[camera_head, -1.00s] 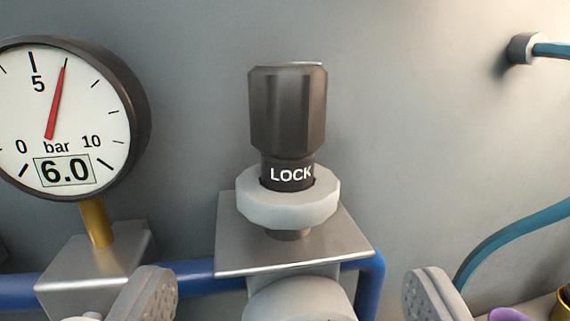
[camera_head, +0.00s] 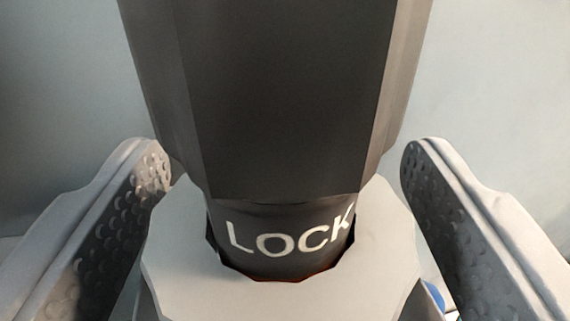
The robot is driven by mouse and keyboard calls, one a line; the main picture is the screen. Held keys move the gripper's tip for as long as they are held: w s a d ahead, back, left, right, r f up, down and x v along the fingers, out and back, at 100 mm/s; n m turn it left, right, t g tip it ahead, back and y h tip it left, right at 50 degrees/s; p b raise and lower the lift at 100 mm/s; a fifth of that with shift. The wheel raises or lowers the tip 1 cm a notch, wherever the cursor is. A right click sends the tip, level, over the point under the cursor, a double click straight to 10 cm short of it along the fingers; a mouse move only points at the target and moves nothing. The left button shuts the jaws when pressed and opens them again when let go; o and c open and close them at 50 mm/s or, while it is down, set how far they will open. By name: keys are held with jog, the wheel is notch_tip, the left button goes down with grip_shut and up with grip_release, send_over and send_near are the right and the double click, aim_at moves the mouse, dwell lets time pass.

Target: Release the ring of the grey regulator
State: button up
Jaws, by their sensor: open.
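The regulator's dark faceted knob (camera_head: 280,100) fills the upper middle of the view, very close. Below it is a narrower dark collar marked LOCK (camera_head: 290,240) in white letters. The light grey ring (camera_head: 280,300) surrounds the collar at the bottom of the view. My gripper (camera_head: 287,160) is open, one finger on each side of the regulator. The fingertips are at about the height of the knob's lower edge in the picture. I see gaps between the fingertips and the collar; whether a finger touches the ring's rim I cannot tell.
A plain grey wall (camera_head: 490,90) fills the background. A bit of blue pipe (camera_head: 433,294) shows at the lower right behind the ring. The gauge is out of view.

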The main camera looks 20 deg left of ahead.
jog(key=c, duration=1.4)
jog(key=shift+r+b, duration=0.7)
jog(key=shift+r, duration=0.4)
jog(key=o, duration=1.3)
jog(key=shift+o, duration=0.5)
jog(key=shift+f, duration=0.1)
